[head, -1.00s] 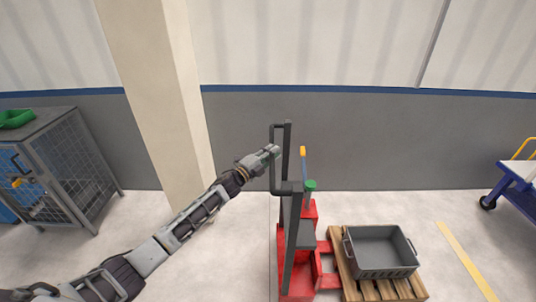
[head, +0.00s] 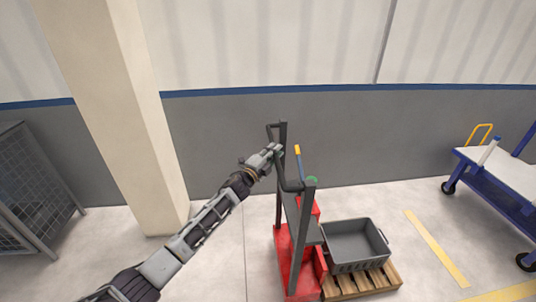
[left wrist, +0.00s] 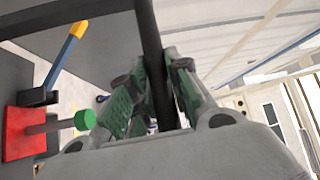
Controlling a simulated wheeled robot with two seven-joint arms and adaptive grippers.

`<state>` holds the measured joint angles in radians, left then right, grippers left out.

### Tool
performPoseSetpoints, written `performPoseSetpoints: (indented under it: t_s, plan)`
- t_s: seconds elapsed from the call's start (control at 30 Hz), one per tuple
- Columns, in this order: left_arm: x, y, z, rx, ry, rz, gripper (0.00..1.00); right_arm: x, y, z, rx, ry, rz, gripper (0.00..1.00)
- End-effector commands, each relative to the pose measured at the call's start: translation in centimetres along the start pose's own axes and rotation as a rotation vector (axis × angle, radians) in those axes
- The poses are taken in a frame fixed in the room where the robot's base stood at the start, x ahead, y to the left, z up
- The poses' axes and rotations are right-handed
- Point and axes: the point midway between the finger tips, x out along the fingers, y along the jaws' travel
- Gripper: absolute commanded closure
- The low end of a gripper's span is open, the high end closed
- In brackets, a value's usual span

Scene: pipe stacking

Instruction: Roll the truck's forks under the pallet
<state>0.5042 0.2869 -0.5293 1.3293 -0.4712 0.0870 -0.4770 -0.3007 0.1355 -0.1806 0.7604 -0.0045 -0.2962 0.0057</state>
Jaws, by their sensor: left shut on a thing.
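The truck (head: 284,250) has a red base, dark uprights and a dark handle frame. It stands upright just left of the wooden pallet (head: 376,282) in the head view. My left gripper (head: 273,150) is shut on the truck's handle (left wrist: 152,40), with its green-padded fingers on either side of the dark bar in the left wrist view. The red base meets or overlaps the pallet's left edge in the picture. The forks are mostly hidden, so I cannot tell how far under the pallet they reach. My right gripper is out of view.
A grey crate (head: 357,264) sits on the pallet. A blue cart (head: 488,185) stands at the right, and a wire-mesh cage (head: 38,185) at the left. A pillar (head: 125,130) and wall are behind. Floor is clear between the pallet and cart.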

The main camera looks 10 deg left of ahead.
Motion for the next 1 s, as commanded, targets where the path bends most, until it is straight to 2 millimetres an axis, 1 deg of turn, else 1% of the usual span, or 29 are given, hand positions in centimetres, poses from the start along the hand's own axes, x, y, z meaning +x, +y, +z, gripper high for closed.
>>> performPoseSetpoints:
  t_s: [0.03,0.4,0.43,0.57,0.6,0.8,1.0]
  plan:
    - [0.44,-0.04,-1.19,-0.005,0.016,-0.004,1.00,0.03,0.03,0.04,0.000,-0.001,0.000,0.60]
    - [0.62,-0.22,-1.59,-0.006,0.021,-0.008,1.00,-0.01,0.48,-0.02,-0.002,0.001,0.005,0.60]
    - [0.62,-0.22,-1.59,-0.006,0.021,-0.008,0.78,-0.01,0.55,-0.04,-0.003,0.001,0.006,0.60]
    - [0.56,-0.19,-1.37,-0.005,0.018,-0.007,0.62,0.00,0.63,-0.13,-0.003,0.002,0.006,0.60]
    - [0.54,-0.19,-1.28,-0.005,0.016,-0.006,0.59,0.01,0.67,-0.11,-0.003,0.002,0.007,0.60]
    - [0.47,-0.14,-1.01,-0.004,0.012,-0.005,0.59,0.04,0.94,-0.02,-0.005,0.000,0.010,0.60]
    - [0.29,-0.11,-0.89,-0.003,0.010,-0.004,0.59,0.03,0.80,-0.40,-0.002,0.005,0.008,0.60]
